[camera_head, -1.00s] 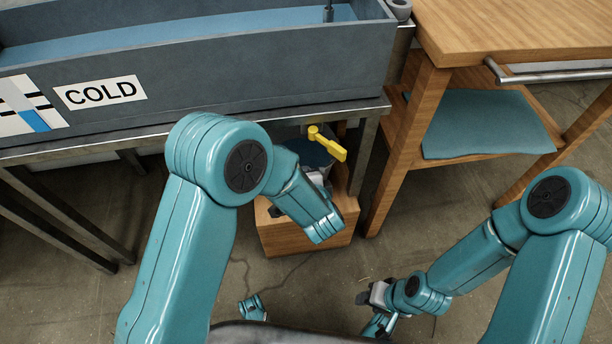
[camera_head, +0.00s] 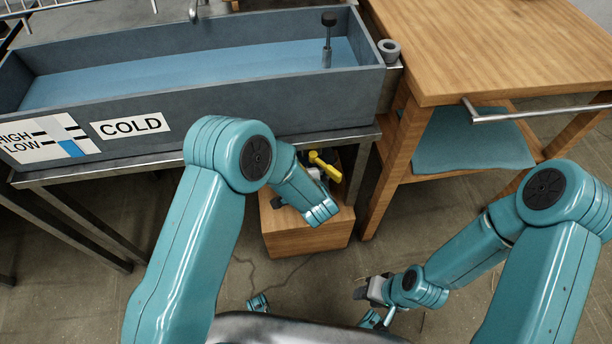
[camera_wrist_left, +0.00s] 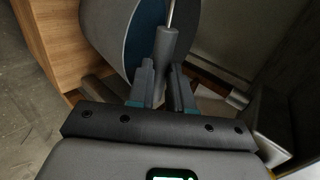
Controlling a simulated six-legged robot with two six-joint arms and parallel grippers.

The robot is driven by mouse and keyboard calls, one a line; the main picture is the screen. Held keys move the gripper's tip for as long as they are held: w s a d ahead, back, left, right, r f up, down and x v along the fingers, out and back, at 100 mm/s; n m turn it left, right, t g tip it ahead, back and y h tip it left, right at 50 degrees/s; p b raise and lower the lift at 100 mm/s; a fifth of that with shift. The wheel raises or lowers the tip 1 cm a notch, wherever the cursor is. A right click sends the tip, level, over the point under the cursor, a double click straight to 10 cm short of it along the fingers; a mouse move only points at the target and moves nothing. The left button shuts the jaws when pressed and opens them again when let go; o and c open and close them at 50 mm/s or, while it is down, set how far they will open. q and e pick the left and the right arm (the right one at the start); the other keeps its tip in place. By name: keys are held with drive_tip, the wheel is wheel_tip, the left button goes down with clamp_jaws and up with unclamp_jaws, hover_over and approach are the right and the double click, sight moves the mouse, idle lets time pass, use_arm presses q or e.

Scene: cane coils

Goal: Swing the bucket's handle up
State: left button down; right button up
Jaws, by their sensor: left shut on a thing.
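In the left wrist view the bucket (camera_wrist_left: 101,28) shows a grey outer wall and a blue inside. Its handle has a thin metal bail and a grey cylindrical grip (camera_wrist_left: 165,48). My left gripper (camera_wrist_left: 162,72) is shut on this grip, one finger on each side of it. The grip stands in front of the bucket's opening; how far the handle is swung cannot be told. In the head view my left forearm hides nearly all of the bucket and gripper, above a wooden box (camera_head: 305,235). My right gripper (camera_head: 373,291) hangs low, away from the bucket; its fingers are unclear.
A yellow lever (camera_head: 325,166) sits just above my left wrist, below the grey trough (camera_head: 240,105) marked COLD. A wooden bench (camera_head: 490,50) with a metal rail and a lower shelf stands at right. Open floor (camera_head: 270,275) lies before the box.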

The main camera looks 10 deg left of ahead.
use_arm(q)
drive_tip(key=c, duration=1)
unclamp_jaws()
drive_tip(key=shift+f, duration=0.15)
drive_tip(key=p+v, duration=0.4)
drive_tip(key=v, duration=1.2)
drive_tip(key=shift+r, duration=0.3)
